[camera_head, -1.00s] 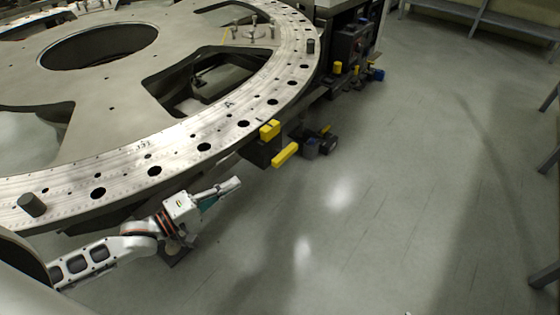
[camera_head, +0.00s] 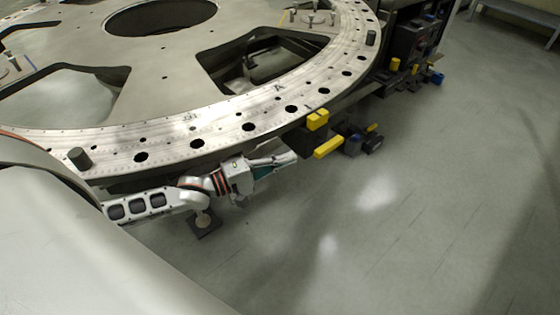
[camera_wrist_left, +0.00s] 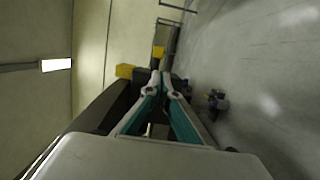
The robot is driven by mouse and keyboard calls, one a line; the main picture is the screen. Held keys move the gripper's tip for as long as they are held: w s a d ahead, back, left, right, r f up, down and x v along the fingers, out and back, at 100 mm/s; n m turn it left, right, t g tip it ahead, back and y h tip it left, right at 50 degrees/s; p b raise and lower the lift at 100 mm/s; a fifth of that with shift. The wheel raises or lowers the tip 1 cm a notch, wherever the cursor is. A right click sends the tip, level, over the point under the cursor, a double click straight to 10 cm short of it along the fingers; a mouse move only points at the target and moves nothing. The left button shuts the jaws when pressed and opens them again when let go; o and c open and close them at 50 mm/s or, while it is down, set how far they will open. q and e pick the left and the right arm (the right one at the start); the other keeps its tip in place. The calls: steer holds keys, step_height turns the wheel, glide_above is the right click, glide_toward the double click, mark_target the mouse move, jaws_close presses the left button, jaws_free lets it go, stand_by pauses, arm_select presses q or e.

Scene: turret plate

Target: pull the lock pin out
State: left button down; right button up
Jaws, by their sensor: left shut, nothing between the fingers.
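A yellow block (camera_head: 317,119) sits at the outer edge of the round turret plate (camera_head: 232,112) in the head view. A yellow bar-shaped handle (camera_head: 328,147) sticks out just below it, over the floor. I cannot tell which of these yellow parts belongs to the lock pin. My left gripper (camera_head: 294,156) is shut and empty, just left of the yellow bar and apart from it. In the left wrist view the fingertips (camera_wrist_left: 160,78) come together, with a yellow block (camera_wrist_left: 125,71) to their left and another yellow part (camera_wrist_left: 158,52) beyond them. My right gripper is out of view.
A dark device (camera_head: 363,142) with a small yellow part is right of the yellow bar. A dark cabinet (camera_head: 410,45) with yellow and blue parts stands by the plate's far right edge. Upright dark pegs (camera_head: 79,158) stand on the plate. The floor to the right is open.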

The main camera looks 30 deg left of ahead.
mark_target(317, 157)
arm_select(q)
steer(key=x, duration=0.6)
steer(key=shift+b, duration=0.3)
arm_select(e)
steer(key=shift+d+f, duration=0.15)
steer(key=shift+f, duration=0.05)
